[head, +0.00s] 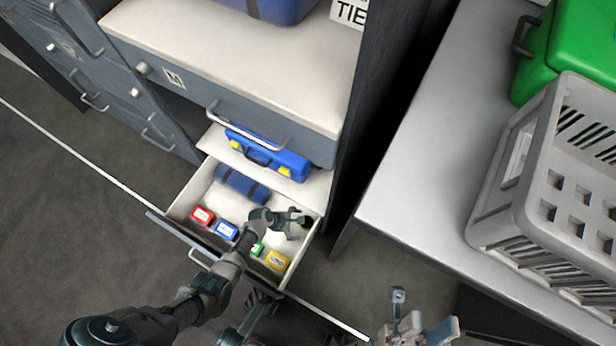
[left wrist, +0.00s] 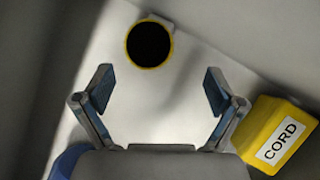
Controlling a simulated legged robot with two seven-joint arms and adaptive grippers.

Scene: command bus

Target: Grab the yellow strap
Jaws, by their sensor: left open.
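In the left wrist view, a round black item with a yellow rim (left wrist: 149,44), which looks like the rolled yellow strap, lies on the white drawer floor near a wall. My left gripper (left wrist: 158,82) is open and empty, its fingers pointing toward the roll with a gap between. In the head view my left gripper (head: 296,222) reaches down into the open drawer (head: 182,204), at its right side, and partly hides the dark roll. My right gripper (head: 420,322) is at the bottom right, outside the drawer, with its fingers apart and empty.
A yellow CORD box (left wrist: 275,135) sits right of my left gripper. The drawer also holds a red box (head: 202,216), a blue box (head: 226,231), a green box (head: 257,249) and a blue roll (head: 242,185). A grey crate (head: 505,215) stands on the right table.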

